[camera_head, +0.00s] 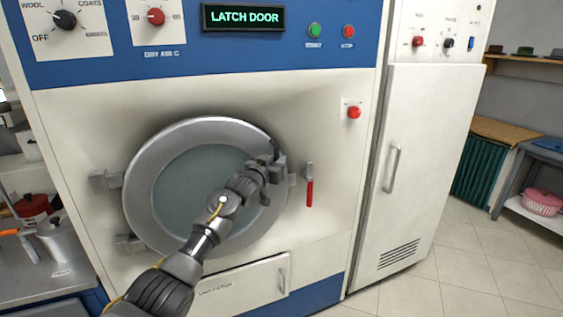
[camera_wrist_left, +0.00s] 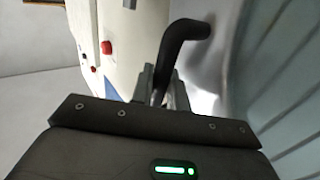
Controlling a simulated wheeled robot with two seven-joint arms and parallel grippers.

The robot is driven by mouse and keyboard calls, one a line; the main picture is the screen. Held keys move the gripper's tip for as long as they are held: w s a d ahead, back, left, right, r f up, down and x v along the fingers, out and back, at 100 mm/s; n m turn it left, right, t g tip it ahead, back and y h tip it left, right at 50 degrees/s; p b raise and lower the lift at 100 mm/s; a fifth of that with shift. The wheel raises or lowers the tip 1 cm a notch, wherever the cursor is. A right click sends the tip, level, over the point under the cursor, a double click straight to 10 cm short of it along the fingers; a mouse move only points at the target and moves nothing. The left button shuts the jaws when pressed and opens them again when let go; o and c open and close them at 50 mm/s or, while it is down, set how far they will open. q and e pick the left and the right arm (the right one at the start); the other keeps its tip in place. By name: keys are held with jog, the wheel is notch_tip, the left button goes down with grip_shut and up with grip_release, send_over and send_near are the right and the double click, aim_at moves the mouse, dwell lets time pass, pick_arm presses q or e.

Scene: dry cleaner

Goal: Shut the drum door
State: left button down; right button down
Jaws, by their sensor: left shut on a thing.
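The drum door (camera_head: 158,158) is a round grey metal ring with a glass pane, hinged at its left on the cream machine front. It lies over the drum opening or close to it; I cannot tell if a gap is left. My left gripper (camera_head: 275,165) is at the door's right rim, shut on the black door handle. In the left wrist view the bent dark handle (camera_wrist_left: 182,42) stands between the fingers (camera_wrist_left: 160,88). A red-gripped latch lever (camera_head: 309,190) hangs down on the machine just right of the door. My right gripper is not in view.
The display (camera_head: 243,17) above reads "LATCH DOOR". A red button (camera_head: 354,113) sits right of the door. A tall cream cabinet (camera_head: 425,160) stands at the right, with clear tiled floor (camera_head: 470,270) beyond. A counter with pots (camera_head: 55,240) is at the left.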

pick_arm(q)
jog(key=shift+w+a+r, duration=0.1)
jog(key=shift+w+a, duration=0.05)
jog(key=shift+a, duration=0.2)
jog(key=c, duration=1.5)
grip_release()
jog(key=shift+o, duration=0.5)
jog(key=shift+r, duration=0.1)
jog(key=shift+s, duration=0.25)
jog(key=b+v, duration=0.1)
jog(key=v, duration=0.9)
jog(key=shift+s+b, duration=0.25)
jog(key=shift+b, duration=0.15)
